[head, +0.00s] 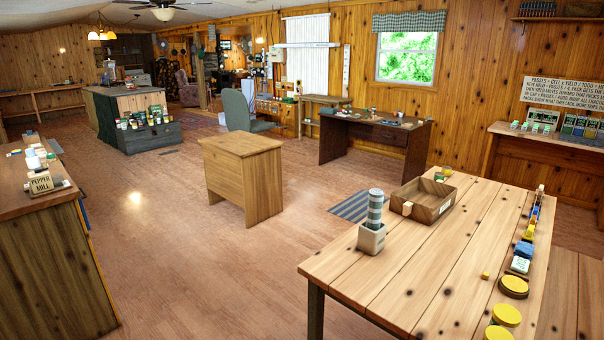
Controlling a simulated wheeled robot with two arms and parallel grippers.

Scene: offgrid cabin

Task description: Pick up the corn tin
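I cannot make out for sure which object is the corn tin. Round things with yellow tops stand along the right side of the near plank table (400,262): a wide yellow-topped one (513,287), a yellow-topped tin (506,315) in front of it, and another yellow top (497,333) cut by the bottom edge. Their labels are not readable from here. Many small tins or jars (145,121) also stand on the far dark counter, too small to tell apart. Neither of my grippers is in view.
On the near table are an open wooden box (424,214), a grey holder (372,238) with a striped cylinder, and small blue and yellow items. A wooden desk (242,170) stands mid-room. Open floor (150,230) lies between.

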